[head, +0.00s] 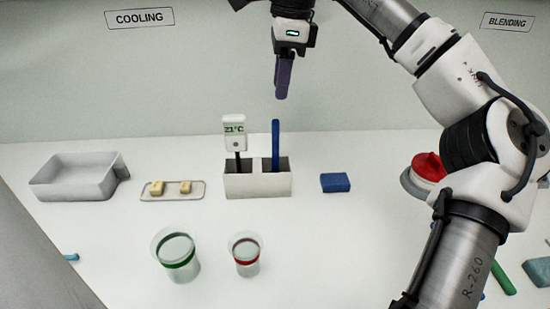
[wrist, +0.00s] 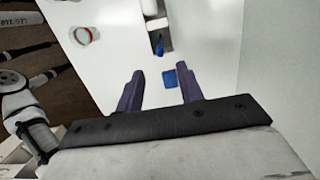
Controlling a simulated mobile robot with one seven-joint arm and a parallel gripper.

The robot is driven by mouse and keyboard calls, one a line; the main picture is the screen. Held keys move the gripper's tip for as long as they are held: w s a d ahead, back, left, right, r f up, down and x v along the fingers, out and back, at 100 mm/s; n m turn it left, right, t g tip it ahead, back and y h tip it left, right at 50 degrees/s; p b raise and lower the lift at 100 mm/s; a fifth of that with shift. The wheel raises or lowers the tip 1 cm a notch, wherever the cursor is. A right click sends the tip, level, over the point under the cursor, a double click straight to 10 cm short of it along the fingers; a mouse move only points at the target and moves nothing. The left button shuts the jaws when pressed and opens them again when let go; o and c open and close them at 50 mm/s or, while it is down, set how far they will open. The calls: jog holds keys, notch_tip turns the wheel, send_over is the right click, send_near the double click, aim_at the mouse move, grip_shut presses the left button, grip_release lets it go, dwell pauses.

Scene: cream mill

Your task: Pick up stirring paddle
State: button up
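A stirring paddle with a blue handle (head: 275,140) stands upright in the right slot of a white two-slot holder (head: 257,184). Its lower end is hidden in the holder. In the wrist view, the blue handle (wrist: 158,44) shows at the top, beyond my fingertips. My gripper (head: 282,95) hangs above the holder, clear of the paddle, with its purple fingers pointing down. In the wrist view, my gripper (wrist: 160,69) has its two fingers well apart with nothing held between them.
A thermometer (head: 235,132) stands in the holder's left slot. A blue block (head: 335,183) lies right of the holder. A tray with yellow pieces (head: 172,196) and a grey bin (head: 75,181) are left. Green-ringed (head: 177,270) and red-ringed (head: 245,266) beakers stand in front.

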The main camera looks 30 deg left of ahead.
aim_at(276, 120)
jog(key=f, duration=0.7)
jog(key=shift+s+a, duration=0.3)
jog(key=shift+s+a+f+p, duration=0.1)
jog(key=shift+f+p, duration=0.25)
jog(key=shift+f, duration=1.05)
jog(key=shift+a+f+p, duration=0.1)
jog(key=shift+f+p, duration=0.25)
jog(key=shift+f, duration=1.05)
grip_shut()
